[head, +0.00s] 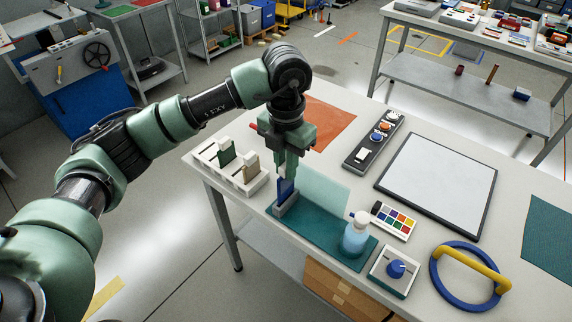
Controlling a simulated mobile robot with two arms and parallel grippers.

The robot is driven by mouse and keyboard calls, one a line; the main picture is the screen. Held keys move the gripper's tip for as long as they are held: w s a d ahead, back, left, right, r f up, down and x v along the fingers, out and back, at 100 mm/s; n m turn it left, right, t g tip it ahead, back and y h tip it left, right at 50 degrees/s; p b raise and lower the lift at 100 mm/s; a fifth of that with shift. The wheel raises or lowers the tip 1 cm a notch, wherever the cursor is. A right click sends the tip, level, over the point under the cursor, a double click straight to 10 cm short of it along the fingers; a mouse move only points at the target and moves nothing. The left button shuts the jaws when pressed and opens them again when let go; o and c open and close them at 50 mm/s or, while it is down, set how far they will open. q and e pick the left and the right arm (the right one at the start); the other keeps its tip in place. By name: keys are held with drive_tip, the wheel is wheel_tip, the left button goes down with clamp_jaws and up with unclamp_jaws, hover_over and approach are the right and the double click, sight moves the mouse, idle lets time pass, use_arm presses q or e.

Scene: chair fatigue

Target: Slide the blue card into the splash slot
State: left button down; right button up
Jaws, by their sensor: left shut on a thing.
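The blue card (284,192) stands upright in the jaws of my left gripper (287,177), which is shut on it and points down. The card's lower end is at a small grey slot block (287,209) on the left end of a teal base (314,236). I cannot tell whether the card is inside the slot or just above it. A pale see-through splash panel (325,194) stands behind the base, right of the card. A pale blue bottle (355,238) stands on the base's right part. My right gripper is not in view.
A white rack (254,188) with a green card (227,157) and a tan card (250,167) stands left of the gripper. To the right are a button strip (374,143), a colour palette (395,221), a knob box (394,271), a framed white board (440,180) and a blue ring with yellow handle (468,278).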

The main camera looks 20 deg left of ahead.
sight(286, 196)
use_arm(q)
drive_tip(key=shift+f+b, duration=1.4)
drive_tip(key=shift+f, duration=0.35)
drive_tip(key=c, duration=1.3)
unclamp_jaws()
wheel_tip(286, 196, up, 8)
drive_tip(key=shift+f+b, duration=0.1)
drive_tip(key=shift+b, duration=0.55)
